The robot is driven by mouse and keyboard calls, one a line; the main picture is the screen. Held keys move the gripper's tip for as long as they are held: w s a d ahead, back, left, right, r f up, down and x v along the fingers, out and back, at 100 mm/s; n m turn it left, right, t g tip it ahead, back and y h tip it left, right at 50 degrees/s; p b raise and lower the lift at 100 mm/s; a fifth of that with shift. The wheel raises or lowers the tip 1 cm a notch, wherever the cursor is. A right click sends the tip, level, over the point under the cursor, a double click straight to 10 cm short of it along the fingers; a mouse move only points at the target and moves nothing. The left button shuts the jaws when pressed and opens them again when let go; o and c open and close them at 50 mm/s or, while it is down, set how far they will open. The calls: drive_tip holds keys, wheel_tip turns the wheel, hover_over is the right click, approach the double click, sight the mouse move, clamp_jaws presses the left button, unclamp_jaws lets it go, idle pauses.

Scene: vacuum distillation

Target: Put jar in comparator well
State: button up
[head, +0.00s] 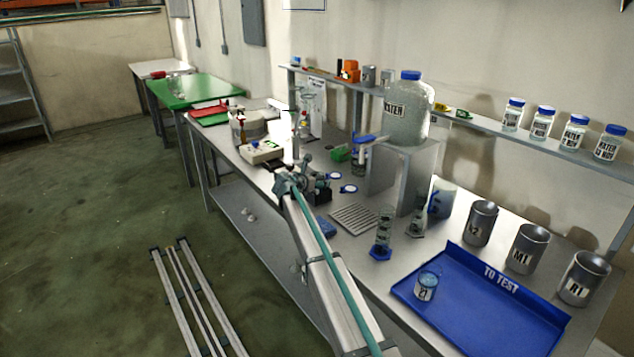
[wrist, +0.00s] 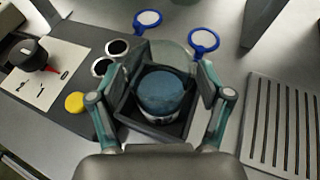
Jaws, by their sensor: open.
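In the wrist view a jar with blue contents (wrist: 162,92) sits in a black square well (wrist: 128,112), which I take to be the comparator well. It looks upright. My gripper (wrist: 162,88) is open, with one finger on each side of the jar and a gap showing on both sides. In the head view my gripper (head: 307,180) is over the bench at the black block (head: 323,196), and the arm and fingers hide most of the jar there.
A slotted rack (wrist: 282,125) lies right of the well. Two blue-rimmed discs (wrist: 203,40) lie beyond it. Cylinders (head: 383,240), a raised water jug (head: 405,110) and metal beakers (head: 480,222) stand rightward.

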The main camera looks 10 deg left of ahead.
drive_tip(key=shift+r, duration=0.2)
drive_tip(key=b+v, duration=0.2)
drive_tip(key=v, duration=1)
drive_tip(key=shift+f, duration=0.1)
